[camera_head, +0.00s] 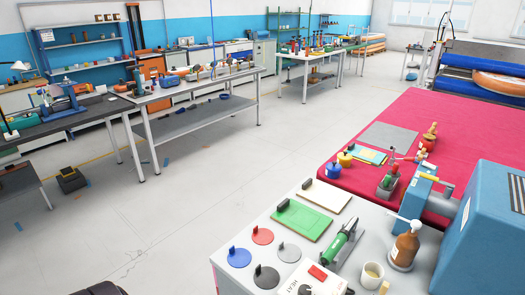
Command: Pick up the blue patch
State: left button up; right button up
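The blue patch (239,258) is a flat round disc with a small upright blue tab. It lies on the pale worktop (301,253) at the lower centre, near the left edge. A red patch (262,237), a grey patch (289,253) and a black patch (266,278) of the same kind lie close around it. Neither of my grippers shows in the head view. A dark rounded shape sits at the bottom left edge; I cannot tell what it is.
A green board (303,222), a green-handled tool (343,241), a heat box (309,283), a cup (372,275) and a brown bottle (404,248) stand right of the patches. A blue machine (482,225) stands at the right. Open floor (150,230) lies left of the worktop.

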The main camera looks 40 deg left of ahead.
aim_at(238, 258)
jog(key=u, duration=1.55)
